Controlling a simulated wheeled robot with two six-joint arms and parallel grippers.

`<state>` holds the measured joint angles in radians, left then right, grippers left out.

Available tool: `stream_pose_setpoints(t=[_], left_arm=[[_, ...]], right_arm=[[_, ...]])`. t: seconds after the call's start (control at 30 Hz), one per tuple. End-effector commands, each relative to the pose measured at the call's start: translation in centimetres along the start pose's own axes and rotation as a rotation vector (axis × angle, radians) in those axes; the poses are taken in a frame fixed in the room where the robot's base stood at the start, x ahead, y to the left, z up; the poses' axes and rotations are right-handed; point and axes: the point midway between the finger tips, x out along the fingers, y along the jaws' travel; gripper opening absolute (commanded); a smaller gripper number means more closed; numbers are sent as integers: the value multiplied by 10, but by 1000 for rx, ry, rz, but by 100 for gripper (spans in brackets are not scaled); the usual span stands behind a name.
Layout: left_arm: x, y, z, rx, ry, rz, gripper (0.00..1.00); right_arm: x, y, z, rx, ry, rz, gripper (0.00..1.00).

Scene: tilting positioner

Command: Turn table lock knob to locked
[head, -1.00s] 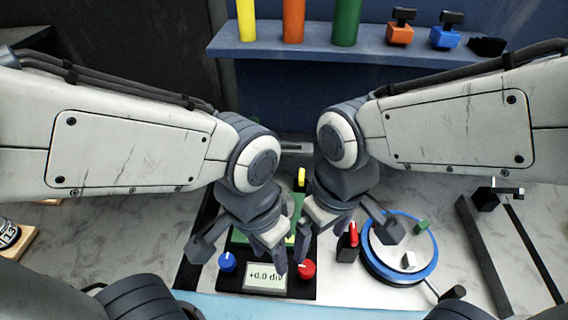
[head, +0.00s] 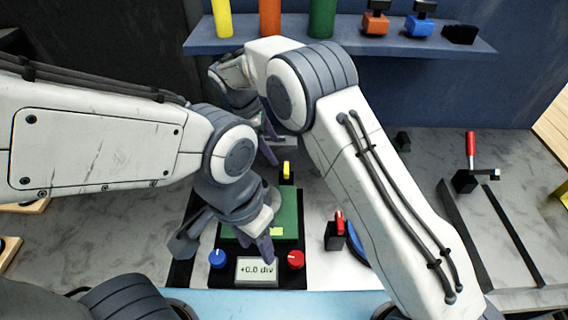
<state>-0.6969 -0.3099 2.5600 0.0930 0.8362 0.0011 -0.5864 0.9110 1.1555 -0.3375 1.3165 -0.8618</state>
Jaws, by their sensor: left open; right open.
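A red-handled knob on a black block (head: 336,236) stands beside the blue-rimmed round table (head: 356,250), which is mostly hidden behind my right arm. A red dial (head: 296,259) and a blue dial (head: 217,258) flank a display (head: 257,270) reading +0.0 div. A yellow-topped knob (head: 286,170) stands behind the green plate (head: 288,221). No readable label shows which is the lock knob. My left gripper (head: 266,246) is open above the display panel, apart from the red-handled knob. My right gripper (head: 268,143) is open farther back, partly hidden by its own arm, near the yellow-topped knob.
A blue shelf (head: 350,43) at the back holds colored cylinders and small orange and blue blocks. A red-handled part (head: 470,150) and dark rails (head: 463,235) are on the right. Bare marbled worktop (head: 100,245) lies at the left.

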Motion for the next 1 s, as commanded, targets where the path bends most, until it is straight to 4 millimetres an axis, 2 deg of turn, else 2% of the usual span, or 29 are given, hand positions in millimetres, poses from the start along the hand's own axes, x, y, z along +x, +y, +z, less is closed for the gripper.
stream_pose_setpoints(t=[0.2,0.4,0.6,0.87,0.97,1.0], left_arm=[[-14,1,-1,-1,0,0,50],[-23,2,-1,-1,0,0,50],[-26,2,-1,-1,0,0,50],[-26,2,-1,-1,0,0,50],[-26,2,-1,-1,0,0,50],[-26,2,-1,-1,0,0,50]], right_arm=[[40,-2,2,1,-1,-5,95],[72,-1,1,2,0,-3,95],[87,-1,0,3,2,-1,95],[88,-1,0,3,2,0,95],[88,-1,0,3,2,0,61],[88,-1,0,3,2,0,45]])
